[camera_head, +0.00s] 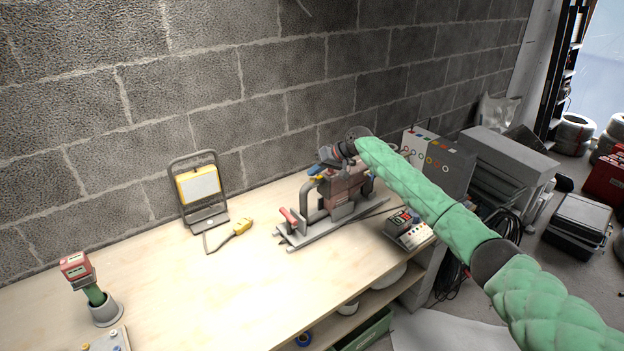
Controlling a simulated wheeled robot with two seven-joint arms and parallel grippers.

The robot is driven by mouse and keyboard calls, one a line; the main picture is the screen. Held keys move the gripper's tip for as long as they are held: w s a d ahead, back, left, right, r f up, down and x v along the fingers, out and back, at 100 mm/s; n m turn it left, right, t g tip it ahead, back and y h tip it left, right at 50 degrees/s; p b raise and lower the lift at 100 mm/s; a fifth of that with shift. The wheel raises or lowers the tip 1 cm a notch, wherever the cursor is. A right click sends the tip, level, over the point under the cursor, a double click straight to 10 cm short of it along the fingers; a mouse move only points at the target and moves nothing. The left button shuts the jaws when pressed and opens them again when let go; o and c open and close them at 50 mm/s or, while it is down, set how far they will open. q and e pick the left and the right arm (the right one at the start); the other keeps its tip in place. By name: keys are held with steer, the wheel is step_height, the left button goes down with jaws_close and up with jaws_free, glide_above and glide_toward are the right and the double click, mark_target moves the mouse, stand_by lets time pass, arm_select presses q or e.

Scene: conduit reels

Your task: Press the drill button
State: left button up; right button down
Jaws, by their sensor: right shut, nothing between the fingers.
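A reddish-brown machine with a grey base and curved handle, which looks like the drill (341,190), stands on the workbench near the wall. My right arm, in a green quilted sleeve, reaches in from the lower right. My right gripper (326,158) is at the top of this machine, shut and empty; I cannot tell whether it touches. No drill button can be made out. A small control box (408,230) with a red display and several knobs sits at the bench's right edge. My left gripper is not in view.
A green-handled item with a red block (76,266) stands in a grey cup (106,312) at far left.

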step_height(320, 180, up, 6)
steer(key=p, duration=0.3)
stand_by(0.5)
